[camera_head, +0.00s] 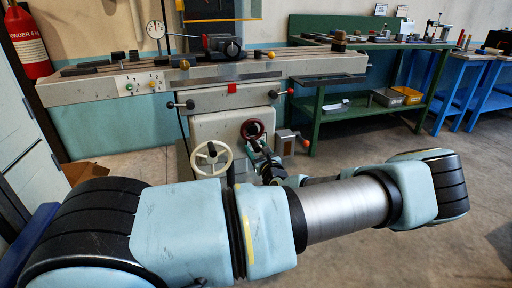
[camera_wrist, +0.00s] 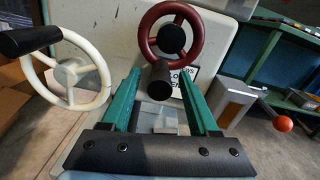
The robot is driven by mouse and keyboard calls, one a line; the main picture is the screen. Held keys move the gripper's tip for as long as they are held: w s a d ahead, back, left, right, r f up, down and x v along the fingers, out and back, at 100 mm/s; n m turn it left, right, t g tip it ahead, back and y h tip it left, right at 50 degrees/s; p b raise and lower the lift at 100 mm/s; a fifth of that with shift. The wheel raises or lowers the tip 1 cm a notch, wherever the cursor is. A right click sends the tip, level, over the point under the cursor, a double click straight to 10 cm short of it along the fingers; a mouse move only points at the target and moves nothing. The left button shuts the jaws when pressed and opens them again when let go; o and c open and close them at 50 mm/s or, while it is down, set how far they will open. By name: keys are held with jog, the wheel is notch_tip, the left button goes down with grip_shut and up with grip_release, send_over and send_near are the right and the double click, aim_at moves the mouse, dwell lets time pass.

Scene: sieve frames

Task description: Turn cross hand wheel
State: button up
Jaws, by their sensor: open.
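Two hand wheels are on the front of the grinding machine (camera_head: 215,96). One is dark red (camera_head: 244,129) with a black hub; it also shows at the top of the wrist view (camera_wrist: 171,38). Its black handle (camera_wrist: 160,82) points toward the wrist camera. The other is a white wheel (camera_head: 211,157) with a black knob, at the left in the wrist view (camera_wrist: 72,72). My gripper (camera_wrist: 160,84) is open just in front of the red wheel, with the handle between its green fingers. I cannot tell whether the fingers touch it. My arm partly hides the gripper in the head view.
A box with an orange-red ball knob (camera_head: 286,142) is right of the red wheel. A green workbench (camera_head: 330,100) and blue tables (camera_head: 470,95) stand at the right. A red extinguisher (camera_head: 27,42) is far left. The floor at right is clear.

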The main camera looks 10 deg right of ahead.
jog(key=shift+w, duration=0.2)
jog(key=shift+a, duration=0.1)
grip_shut()
dwell(0.5)
